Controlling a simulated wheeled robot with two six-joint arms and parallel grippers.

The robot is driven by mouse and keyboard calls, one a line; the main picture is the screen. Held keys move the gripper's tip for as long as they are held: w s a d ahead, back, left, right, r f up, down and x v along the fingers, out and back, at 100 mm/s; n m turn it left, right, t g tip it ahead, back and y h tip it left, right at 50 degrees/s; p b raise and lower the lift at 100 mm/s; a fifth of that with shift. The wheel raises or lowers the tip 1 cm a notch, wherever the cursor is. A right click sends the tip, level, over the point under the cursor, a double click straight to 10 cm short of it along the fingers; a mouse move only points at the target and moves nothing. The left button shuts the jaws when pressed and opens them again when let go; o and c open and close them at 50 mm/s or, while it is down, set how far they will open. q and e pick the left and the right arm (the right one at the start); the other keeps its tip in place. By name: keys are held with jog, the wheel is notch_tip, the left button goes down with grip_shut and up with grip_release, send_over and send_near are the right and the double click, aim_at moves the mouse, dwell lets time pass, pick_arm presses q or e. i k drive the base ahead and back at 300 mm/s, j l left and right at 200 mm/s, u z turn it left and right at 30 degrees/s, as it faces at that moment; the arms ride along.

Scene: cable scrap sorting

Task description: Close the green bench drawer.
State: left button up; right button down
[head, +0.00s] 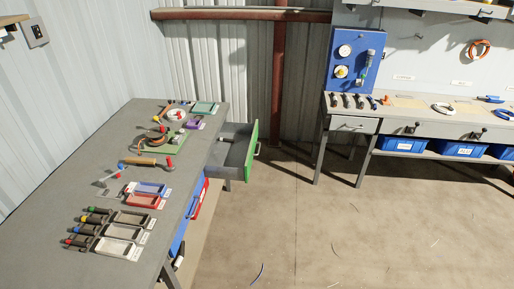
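The green bench drawer (251,151) is pulled out from the right side of the grey workbench at the left, near its far end. Its green front stands clear of the bench, with a light handle (257,149) on the outer face. The grey drawer box shows behind the front, with a small item inside that I cannot make out. Neither of my grippers shows in the head view.
The grey workbench (60,205) carries trays, screwdrivers and cable pieces. A second bench (425,129) stands at the back right. Concrete floor (330,215) between them is open, with scattered cable scraps.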

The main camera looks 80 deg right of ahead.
aim_at(229, 161)
jog(key=k+l, duration=0.15)
jog(key=k, duration=0.15)
jog(key=k+l+z, duration=0.1)
jog(key=k, duration=0.2)
jog(key=z, duration=2.4)
jog(key=i+l, duration=0.15)
jog(key=i, duration=0.45)
jog(key=i+l+u, duration=0.1)
jog(key=i, duration=0.45)
